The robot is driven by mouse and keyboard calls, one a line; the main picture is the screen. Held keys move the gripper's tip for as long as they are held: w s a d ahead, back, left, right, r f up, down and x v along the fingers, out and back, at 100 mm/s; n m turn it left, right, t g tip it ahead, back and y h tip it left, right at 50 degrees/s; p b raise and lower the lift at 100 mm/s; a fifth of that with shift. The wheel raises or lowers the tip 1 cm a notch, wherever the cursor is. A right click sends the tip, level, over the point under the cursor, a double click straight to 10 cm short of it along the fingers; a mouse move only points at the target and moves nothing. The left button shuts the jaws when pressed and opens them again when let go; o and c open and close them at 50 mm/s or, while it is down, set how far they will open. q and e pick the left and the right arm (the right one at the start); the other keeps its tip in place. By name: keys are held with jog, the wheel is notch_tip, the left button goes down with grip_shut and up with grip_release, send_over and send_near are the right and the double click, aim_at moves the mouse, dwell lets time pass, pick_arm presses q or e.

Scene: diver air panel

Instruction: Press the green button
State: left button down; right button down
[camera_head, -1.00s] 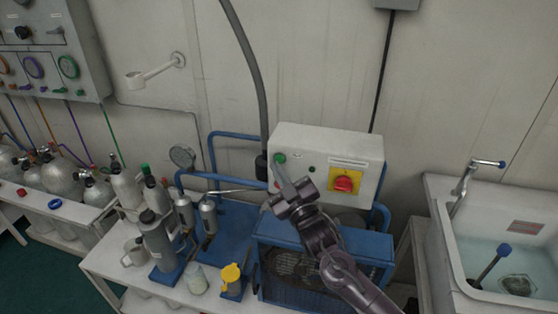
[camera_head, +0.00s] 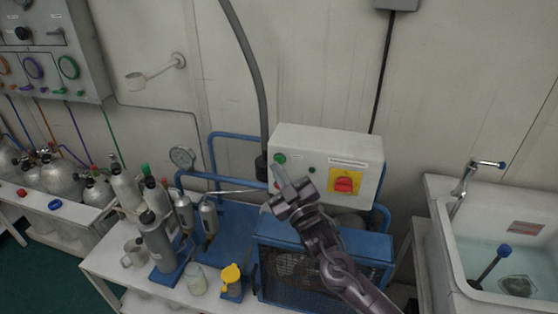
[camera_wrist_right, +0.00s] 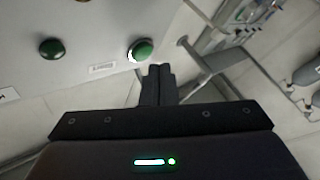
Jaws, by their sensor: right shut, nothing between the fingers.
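The green button (camera_head: 280,158) is at the upper left of the white control box's front in the head view. In the right wrist view the green button (camera_wrist_right: 143,49) has a bright ring and lies just beyond the fingertips. My right gripper (camera_head: 279,171) is shut and empty, its tips just below the button in the head view. In the wrist view the shut fingers (camera_wrist_right: 158,70) point at the button's lower edge; I cannot tell whether they touch it. My left gripper is not in view.
The white box (camera_head: 325,146) also carries a small dark green round part (camera_head: 312,170) and a red switch (camera_head: 344,184) on a yellow plate. Below is a blue-framed compressor (camera_head: 325,241). Gas cylinders (camera_head: 158,241) stand left; a sink (camera_head: 436,205) is right.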

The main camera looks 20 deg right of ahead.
dwell(0.8)
jog(key=shift+w+d, duration=0.25)
jog(key=shift+w, duration=0.1)
